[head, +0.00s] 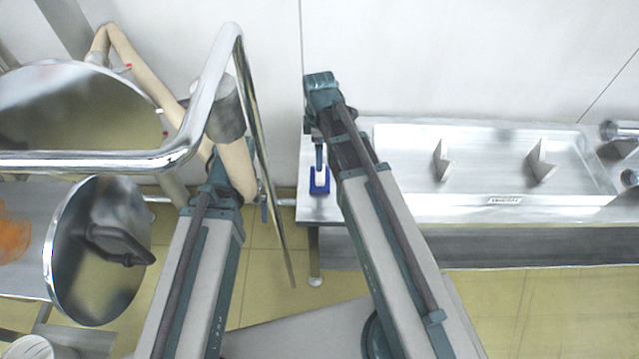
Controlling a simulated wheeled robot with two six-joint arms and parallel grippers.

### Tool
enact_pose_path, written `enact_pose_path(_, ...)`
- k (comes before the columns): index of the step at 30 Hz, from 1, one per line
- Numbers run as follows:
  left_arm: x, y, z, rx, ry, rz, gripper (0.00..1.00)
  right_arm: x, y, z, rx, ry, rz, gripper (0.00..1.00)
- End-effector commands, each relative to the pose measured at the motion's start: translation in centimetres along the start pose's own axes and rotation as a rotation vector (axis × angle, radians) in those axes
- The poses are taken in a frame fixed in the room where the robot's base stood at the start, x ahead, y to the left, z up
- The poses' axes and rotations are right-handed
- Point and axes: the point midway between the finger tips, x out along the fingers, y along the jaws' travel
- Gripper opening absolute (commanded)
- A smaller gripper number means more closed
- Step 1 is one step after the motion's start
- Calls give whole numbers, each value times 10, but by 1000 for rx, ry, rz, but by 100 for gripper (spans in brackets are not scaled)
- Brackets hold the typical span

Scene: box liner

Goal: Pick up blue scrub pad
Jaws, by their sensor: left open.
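The blue scrub pad (319,188) is small and blue with a pale patch on top. It lies near the left end of the steel counter, just left of my right arm. A dark upright part stands at it, and I cannot tell whether that touches the pad. My left gripper (217,178) is open, at the far end of my left arm, beside beige tubing and left of the pad; its fingertips are partly hidden. My right arm reaches to the wall above the pad; its fingers are not clearly seen.
The steel sink counter (480,205) stretches right, with two angled metal pieces (541,161) in its basin. A chrome rail (90,161) crosses at left, over round mirror-like discs (95,255). Beige tubing (140,70) rises behind. Yellow floor shows between my arms.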

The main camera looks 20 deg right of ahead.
Motion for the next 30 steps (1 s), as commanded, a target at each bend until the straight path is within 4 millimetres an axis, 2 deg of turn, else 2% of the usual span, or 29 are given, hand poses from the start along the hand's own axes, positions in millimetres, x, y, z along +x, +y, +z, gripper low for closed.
enact_pose_path(1,15,1,-1,0,0,0,100,15,0,0,0,0,0,100)
enact_pose_path(6,37,3,-2,0,0,0,100,37,0,0,0,0,0,100)
enact_pose_path(19,48,4,-3,0,0,0,100,48,-1,0,0,0,0,100)
enact_pose_path(30,90,8,-5,1,0,0,100,90,-3,1,0,1,1,100)
